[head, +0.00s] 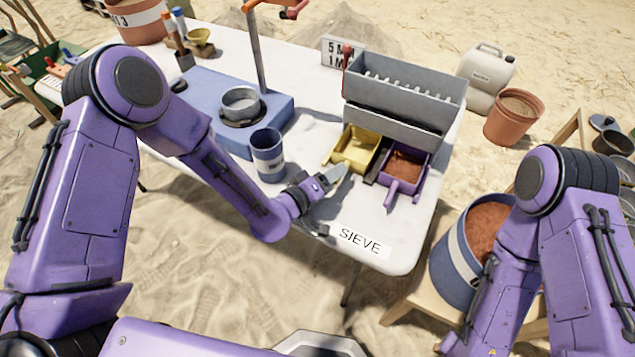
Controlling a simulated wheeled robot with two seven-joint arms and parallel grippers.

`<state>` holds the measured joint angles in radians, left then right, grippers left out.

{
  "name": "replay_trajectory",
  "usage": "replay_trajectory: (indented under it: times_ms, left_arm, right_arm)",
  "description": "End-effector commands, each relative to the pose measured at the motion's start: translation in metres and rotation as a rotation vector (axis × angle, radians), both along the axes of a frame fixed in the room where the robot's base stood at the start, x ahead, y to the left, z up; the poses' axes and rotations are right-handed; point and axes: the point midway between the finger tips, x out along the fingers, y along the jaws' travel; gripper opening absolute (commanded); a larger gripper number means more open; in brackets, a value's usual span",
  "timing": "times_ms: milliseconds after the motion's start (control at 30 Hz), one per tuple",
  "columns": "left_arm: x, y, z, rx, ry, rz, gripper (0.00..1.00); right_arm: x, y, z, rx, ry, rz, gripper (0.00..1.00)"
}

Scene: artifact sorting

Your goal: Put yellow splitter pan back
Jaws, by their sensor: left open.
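The yellow splitter pan (357,148) sits on the white table at the front left foot of the grey riffle splitter (402,100). Its short handle points to the lower left, and its inside looks empty. A purple pan (405,168) with red soil sits to its right at the splitter's front right, handle toward me. My left gripper (327,202) is open and empty above the table, in front of and left of the yellow pan, apart from it. My right arm comes in from the right; its gripper is out of the picture.
A blue cup (268,155) stands left of the yellow pan, close to my left forearm. Behind it is a blue stand (200,95) with a metal ring. A SIEVE label (360,241) lies near the front edge. A blue bucket (458,262) of red soil stands right of the table.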

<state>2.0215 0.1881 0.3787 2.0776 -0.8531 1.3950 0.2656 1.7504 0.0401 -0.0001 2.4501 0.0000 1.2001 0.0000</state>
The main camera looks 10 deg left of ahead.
Motion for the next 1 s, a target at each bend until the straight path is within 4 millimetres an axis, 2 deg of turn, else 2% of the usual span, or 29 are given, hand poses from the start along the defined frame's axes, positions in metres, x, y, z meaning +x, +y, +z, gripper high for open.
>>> replay_trajectory:
  times_ms: [200,400,567,1000]
  left_arm:
    - [-0.047,0.031,0.010,-0.003,0.001,0.001,0.46]
    - [-0.076,0.050,0.018,-0.001,0.000,0.002,0.46]
    - [-0.082,0.054,0.020,-0.002,0.000,0.002,0.46]
    - [-0.082,0.053,0.020,-0.002,0.000,0.001,0.46]
  right_arm:
    - [0.000,0.000,-0.010,0.000,0.000,0.000,0.00]
    - [0.000,0.000,-0.014,0.000,0.000,0.000,0.00]
    - [0.000,0.000,-0.014,0.000,0.000,0.000,0.00]
    - [0.000,0.000,-0.014,0.000,0.000,0.000,0.00]
